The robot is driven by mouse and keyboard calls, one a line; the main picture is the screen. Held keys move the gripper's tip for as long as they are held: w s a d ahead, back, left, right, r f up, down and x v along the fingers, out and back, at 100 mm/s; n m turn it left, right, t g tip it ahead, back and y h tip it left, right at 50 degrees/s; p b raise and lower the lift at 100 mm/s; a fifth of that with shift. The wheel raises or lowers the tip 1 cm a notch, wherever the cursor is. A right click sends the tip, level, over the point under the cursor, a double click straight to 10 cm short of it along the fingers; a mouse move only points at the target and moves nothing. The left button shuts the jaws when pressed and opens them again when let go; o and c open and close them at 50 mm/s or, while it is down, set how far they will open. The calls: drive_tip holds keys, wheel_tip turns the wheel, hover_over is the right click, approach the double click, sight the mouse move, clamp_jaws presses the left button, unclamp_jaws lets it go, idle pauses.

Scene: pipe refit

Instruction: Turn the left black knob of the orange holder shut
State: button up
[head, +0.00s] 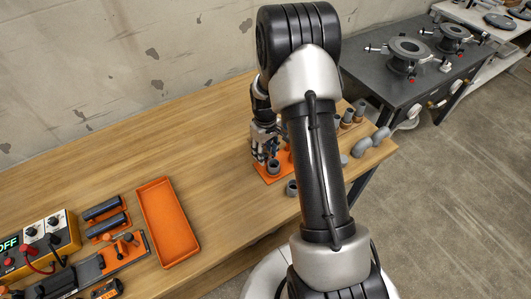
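An orange holder (266,175) lies flat on the wooden workbench, partly hidden behind my arm. A grey pipe fitting (273,168) stands on it. No black knob can be made out on the visible part; the knobs may be hidden by my gripper and arm or be too small to tell. My gripper (263,158) points down over the left part of this holder, close to the grey fitting. Its fingers are small and dark, so I cannot tell whether they are open or touching anything.
An orange tray (168,180) lies empty at left. Beside it are dark cylinders (108,225) in an orange rack and a yellow meter box (42,238). Grey elbows (362,147) sit right of my arm. A dark table (440,60) with flanges stands behind. The middle bench is clear.

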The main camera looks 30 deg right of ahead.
drive_tip(key=shift+c, duration=0.2)
clamp_jaws()
idle(0.3)
